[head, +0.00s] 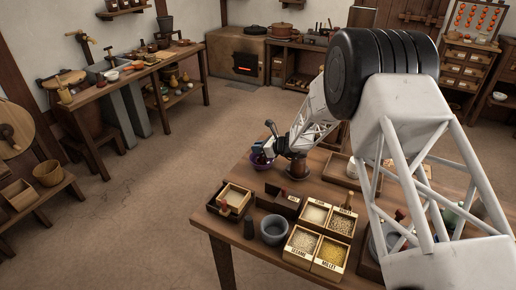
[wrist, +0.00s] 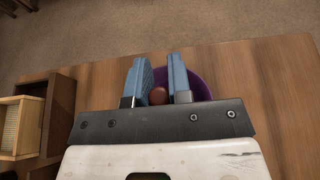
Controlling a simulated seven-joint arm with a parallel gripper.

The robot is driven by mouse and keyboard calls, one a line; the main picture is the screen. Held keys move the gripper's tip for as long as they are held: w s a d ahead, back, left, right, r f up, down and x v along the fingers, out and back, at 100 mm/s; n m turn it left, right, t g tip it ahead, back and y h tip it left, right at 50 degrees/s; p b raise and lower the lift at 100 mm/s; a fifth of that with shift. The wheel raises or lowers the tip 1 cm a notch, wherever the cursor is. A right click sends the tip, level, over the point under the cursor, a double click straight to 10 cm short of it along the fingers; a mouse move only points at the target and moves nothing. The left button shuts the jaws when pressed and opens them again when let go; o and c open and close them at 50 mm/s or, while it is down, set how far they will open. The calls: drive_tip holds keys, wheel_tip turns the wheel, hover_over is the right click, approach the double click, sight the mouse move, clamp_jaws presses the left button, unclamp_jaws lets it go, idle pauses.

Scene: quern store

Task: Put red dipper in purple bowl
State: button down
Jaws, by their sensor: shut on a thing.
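My gripper (head: 265,153) is at the table's far left edge, with its blue fingers (wrist: 159,82) shut on the red dipper (wrist: 158,96). Only a rounded reddish-brown part of the dipper shows between the fingers in the wrist view; the rest is hidden. The purple bowl (wrist: 199,88) stands on the table just beyond and under the fingers, partly covered by them. It also shows in the head view as a small purple patch (head: 258,162) beside my gripper. I cannot tell whether the dipper touches the bowl.
Open wooden boxes of grain (head: 301,242) and a grey bowl (head: 274,230) stand in front of my gripper. A wooden box (head: 234,197) with a smaller tray lies at the near left. In the wrist view, the tabletop (wrist: 255,75) right of the bowl is clear.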

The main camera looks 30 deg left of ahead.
drive_tip(key=shift+f, duration=0.2)
drive_tip(key=c, duration=1.1)
unclamp_jaws()
drive_tip(key=shift+o, duration=0.2)
drive_tip(key=shift+r, duration=0.1)
drive_tip(key=shift+r, duration=0.15)
drive_tip(key=shift+v, duration=3.7)
drive_tip(key=shift+d, duration=0.1)
